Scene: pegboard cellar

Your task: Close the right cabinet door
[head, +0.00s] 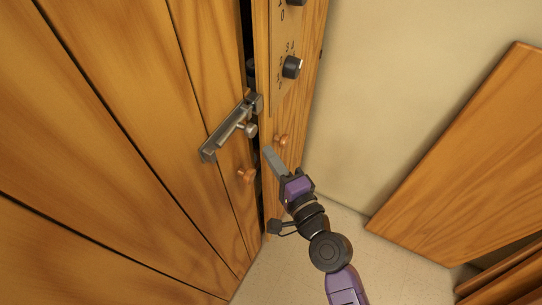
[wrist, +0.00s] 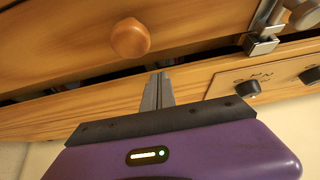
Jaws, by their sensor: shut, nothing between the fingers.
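A wooden plank-faced door (head: 130,120) fills the left of the head view. It carries a metal latch (head: 228,130) and a round copper-coloured knob (head: 247,175), which also shows in the wrist view (wrist: 130,39). A dark gap runs between this door's right edge and a narrow wooden panel (head: 297,100) with a second knob (head: 282,140). Which part is the right cabinet door is not certain. My gripper (head: 269,154) is shut and empty, its fingertips close to the gap beside the knobs. I cannot tell whether they touch the wood.
A control plate with dark dials (head: 291,67) sits on the narrow panel, right of the gap; it shows in the wrist view (wrist: 270,82). A plain pale wall (head: 390,80) stands behind. A slanted wooden board (head: 470,150) is at the right. Pale floor (head: 340,205) lies between.

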